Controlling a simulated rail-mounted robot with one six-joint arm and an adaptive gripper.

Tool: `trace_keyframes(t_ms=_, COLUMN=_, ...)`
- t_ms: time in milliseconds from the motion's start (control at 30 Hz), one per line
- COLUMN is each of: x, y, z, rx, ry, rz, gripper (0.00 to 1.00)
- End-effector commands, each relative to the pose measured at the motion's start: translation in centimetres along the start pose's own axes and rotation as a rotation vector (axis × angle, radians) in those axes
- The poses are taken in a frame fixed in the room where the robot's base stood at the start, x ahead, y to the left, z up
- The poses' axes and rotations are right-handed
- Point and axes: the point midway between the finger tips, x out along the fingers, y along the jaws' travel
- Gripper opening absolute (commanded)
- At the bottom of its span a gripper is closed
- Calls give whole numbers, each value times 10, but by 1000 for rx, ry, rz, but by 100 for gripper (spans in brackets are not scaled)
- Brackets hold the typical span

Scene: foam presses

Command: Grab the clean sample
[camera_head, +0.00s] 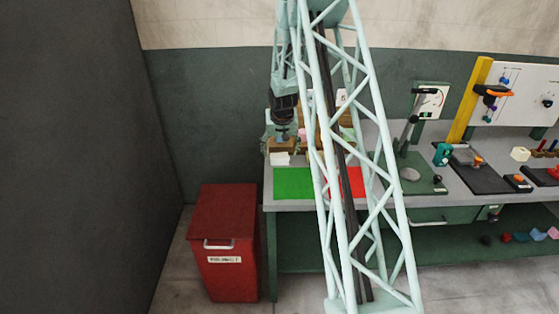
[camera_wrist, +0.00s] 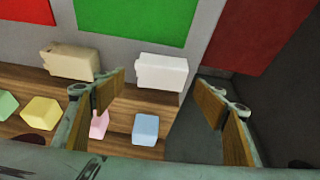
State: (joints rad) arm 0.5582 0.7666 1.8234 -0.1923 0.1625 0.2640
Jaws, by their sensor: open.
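A white block (camera_wrist: 162,72) with a notched side sits by the edge of a wooden stand (camera_wrist: 120,100) in the wrist view. It also shows in the head view (camera_head: 279,158), beside the green mat. A similar beige block (camera_wrist: 68,62) sits to its left. Which of them is called the clean sample is not marked. My gripper (camera_wrist: 161,92) is open and empty. In the wrist view its two wood-coloured fingers appear on either side of the white block, seemingly apart from it. In the head view my lattice arm hides part of the bench.
Small blue (camera_wrist: 146,128), pink (camera_wrist: 99,125) and yellow (camera_wrist: 40,112) blocks sit close by on the stand. A green mat (camera_head: 290,184) and a red mat (camera_head: 352,181) lie in front. A red bin (camera_head: 222,245) stands left of the bench. A lever press (camera_head: 410,165) stands to the right.

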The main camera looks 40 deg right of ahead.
Motion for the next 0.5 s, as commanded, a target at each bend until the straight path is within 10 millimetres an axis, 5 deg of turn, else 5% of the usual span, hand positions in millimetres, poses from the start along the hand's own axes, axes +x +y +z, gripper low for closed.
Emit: trace_keyframes(t_ms=500, x=41, y=-1, z=3, rx=0, ry=-1, rz=0, gripper=65)
